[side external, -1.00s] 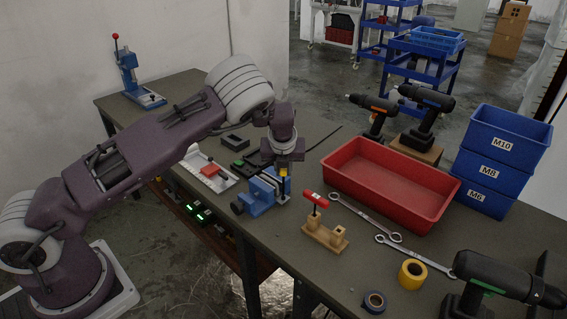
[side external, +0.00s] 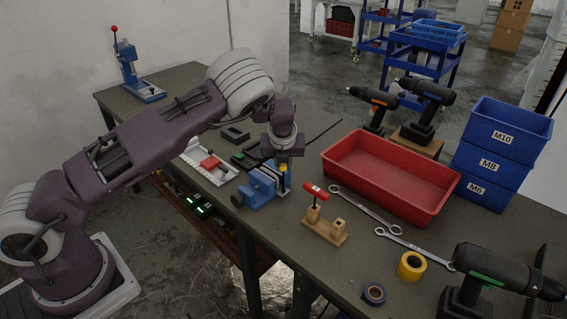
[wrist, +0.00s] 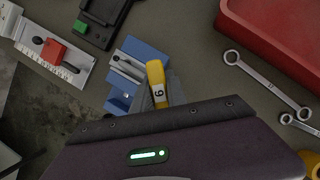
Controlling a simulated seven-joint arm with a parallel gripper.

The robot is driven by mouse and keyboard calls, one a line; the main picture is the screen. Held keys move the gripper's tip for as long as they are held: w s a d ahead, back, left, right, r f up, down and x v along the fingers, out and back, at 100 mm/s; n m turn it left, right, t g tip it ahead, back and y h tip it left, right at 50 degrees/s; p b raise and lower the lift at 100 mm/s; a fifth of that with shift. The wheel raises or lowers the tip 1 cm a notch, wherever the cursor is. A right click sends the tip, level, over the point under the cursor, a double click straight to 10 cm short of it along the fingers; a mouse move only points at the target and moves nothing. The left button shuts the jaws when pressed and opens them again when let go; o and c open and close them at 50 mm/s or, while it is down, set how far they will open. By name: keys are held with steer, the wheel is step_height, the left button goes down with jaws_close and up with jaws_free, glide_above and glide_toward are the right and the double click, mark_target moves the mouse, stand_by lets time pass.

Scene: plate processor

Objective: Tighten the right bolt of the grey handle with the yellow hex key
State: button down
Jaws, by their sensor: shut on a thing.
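The yellow hex key (wrist: 156,80) is in my gripper (wrist: 163,95), which is shut on it. Its yellow grip bears a white label with a dark digit. In the side view my gripper (side external: 284,163) is above the right part of the blue vise (side external: 262,188), with a bit of yellow showing below it. In the wrist view a grey bar, which looks like the grey handle (wrist: 127,66), lies across the blue vise (wrist: 129,89). A round feature shows at its left end. Its right end and right bolt are hidden behind the hex key and gripper. I cannot tell whether the key tip touches the bolt.
A red tray (side external: 390,178) stands to the right. Two wrenches (side external: 365,207) lie before it. A wooden block (side external: 325,226) holds a red-handled tool (side external: 315,192). A white fixture with a red block (side external: 210,162) is left of the vise. Tape rolls (side external: 411,266) and a drill (side external: 500,272) are at front right.

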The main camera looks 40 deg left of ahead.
steer(key=shift+r, duration=2)
steer(key=shift+f, duration=1.7)
steer(key=shift+f, duration=0.3)
steer(key=shift+r, duration=2.05)
steer(key=shift+f, duration=1.75)
